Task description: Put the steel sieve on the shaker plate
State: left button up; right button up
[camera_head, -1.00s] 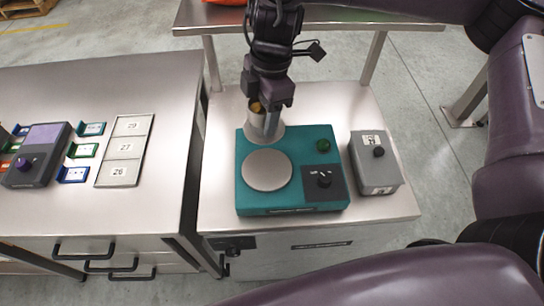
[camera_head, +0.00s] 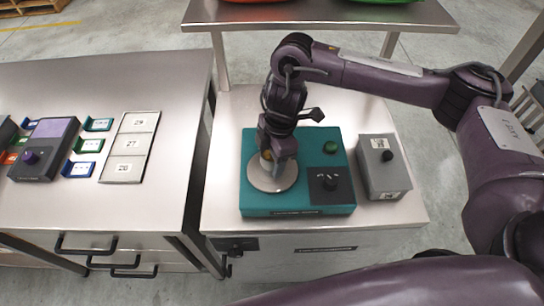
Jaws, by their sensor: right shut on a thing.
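The shaker plate is the round grey disc (camera_head: 262,186) on top of the teal shaker (camera_head: 312,208), on the steel bench. My right gripper (camera_head: 275,158) reaches down from behind, directly over the disc, and is shut on the steel sieve (camera_head: 267,166). The sieve is small and mostly hidden by the fingers; a small orange-yellow spot shows beside them. I cannot tell whether the sieve touches the disc. My left gripper is not in view.
A grey control box (camera_head: 382,172) with a black knob stands right of the shaker. The left bench holds a numbered tray (camera_head: 130,147), a purple-topped device (camera_head: 43,150) and coloured holders. A raised shelf (camera_head: 320,15) crosses the back. Bench space left of the shaker is clear.

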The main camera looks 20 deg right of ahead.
jog(key=shift+r, duration=0.1)
jog(key=shift+f, duration=0.2)
jog(key=o, duration=1.2)
jog(key=shift+r, duration=0.5)
jog(key=r, duration=0.3)
jog(key=d+r, duration=0.1)
jog(key=r, duration=0.7)
jog(key=shift+d+r+p, duration=0.1)
jog(key=shift+d+p, duration=0.25)
jog(key=shift+w, duration=0.1)
